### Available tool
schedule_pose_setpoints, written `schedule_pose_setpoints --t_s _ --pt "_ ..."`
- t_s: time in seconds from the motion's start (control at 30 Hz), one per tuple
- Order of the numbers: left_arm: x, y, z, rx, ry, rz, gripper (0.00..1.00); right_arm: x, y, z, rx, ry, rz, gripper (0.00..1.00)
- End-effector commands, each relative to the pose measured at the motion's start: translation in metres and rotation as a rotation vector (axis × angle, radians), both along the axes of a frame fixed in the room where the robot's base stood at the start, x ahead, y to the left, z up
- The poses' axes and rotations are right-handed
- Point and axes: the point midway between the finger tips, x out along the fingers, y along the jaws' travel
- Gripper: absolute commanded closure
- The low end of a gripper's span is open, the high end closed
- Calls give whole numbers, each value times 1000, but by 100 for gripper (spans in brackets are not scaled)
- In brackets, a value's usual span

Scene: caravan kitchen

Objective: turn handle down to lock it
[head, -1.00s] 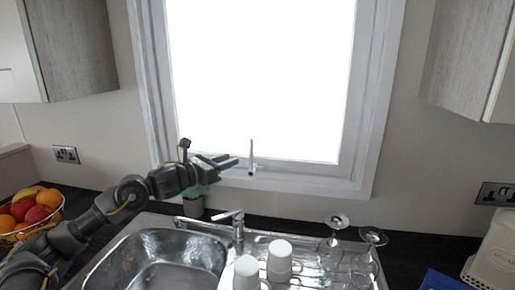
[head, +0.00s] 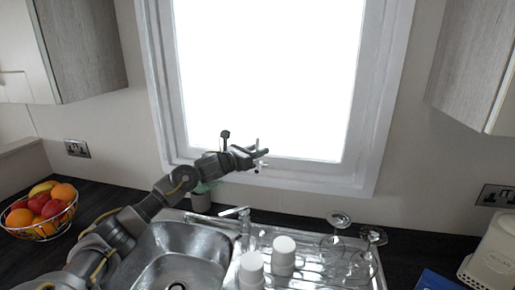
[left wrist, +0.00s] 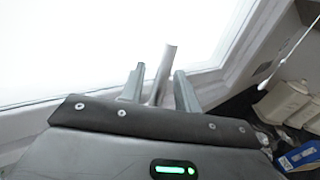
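The window handle (head: 257,143) is a slim light lever on the bottom part of the window frame, pointing up. My left gripper (head: 262,156) is at the handle, its fingers overlapping the lever in the head view. In the left wrist view the handle (left wrist: 165,68) stands upright, slightly tilted, between the two fingers of my left gripper (left wrist: 158,88). The fingers are apart, with a gap showing beside the lever. The handle's lower part is hidden behind the gripper body in the wrist view. My right gripper is not in view.
Below the window are a steel sink (head: 182,250) and a tap (head: 240,215). White cups (head: 283,250) and upturned glasses (head: 338,222) stand on the drainer. A fruit bowl (head: 42,215) is at left and a cream bread bin (head: 492,255) at right. A small potted plant (head: 201,198) sits below my left wrist.

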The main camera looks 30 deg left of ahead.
Motion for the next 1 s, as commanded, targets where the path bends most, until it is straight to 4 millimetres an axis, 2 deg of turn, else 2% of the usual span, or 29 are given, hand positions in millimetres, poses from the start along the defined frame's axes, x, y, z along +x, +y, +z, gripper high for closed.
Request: schedule_pose_setpoints --t_s 0.23,0.47,1.0 --pt "0 0 -1 0 0 0 69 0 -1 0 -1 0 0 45" --pt "0 0 -1 -1 0 0 99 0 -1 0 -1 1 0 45" --pt "1 -4 -1 48 12 0 100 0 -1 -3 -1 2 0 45"
